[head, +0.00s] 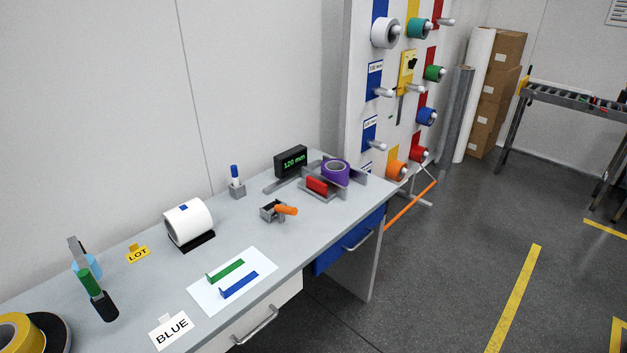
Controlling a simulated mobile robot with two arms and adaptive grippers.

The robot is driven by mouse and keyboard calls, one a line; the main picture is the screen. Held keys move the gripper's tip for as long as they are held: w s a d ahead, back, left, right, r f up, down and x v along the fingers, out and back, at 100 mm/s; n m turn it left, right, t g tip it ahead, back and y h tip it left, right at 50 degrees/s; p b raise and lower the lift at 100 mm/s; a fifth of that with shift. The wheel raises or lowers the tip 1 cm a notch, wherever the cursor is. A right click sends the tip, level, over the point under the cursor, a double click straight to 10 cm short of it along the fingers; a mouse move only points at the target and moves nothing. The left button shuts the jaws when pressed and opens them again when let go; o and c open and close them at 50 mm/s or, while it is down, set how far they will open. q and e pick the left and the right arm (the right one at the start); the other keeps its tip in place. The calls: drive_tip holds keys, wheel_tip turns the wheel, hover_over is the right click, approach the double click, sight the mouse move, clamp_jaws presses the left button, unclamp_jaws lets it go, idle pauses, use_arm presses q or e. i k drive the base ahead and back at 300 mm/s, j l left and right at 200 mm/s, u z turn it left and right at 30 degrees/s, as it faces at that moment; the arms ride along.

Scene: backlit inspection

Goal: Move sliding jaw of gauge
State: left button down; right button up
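The gauge stands at the far right end of the workbench. Its black display (291,161) reads "120 mm" in green. A red block (317,185), which looks like the sliding jaw, sits on the gauge's grey rail at the front. A purple tape roll (335,171) sits just behind and right of the red block, between grey plates. I cannot tell whether the red block touches the roll. Neither of my grippers shows in the head view.
On the workbench (225,243) stand a white roll (188,222), an orange-handled device (285,210), a marker in a holder (236,181), and a white sheet with green and blue strips (232,279). A pegboard (357,100) with tape rolls rises behind the bench's right end. Floor at right is open.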

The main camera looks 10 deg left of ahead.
sight(320, 187)
drive_tip(key=i+l+z, duration=0.1)
drive_tip(key=i+z, duration=0.15)
drive_tip(key=i, duration=0.8)
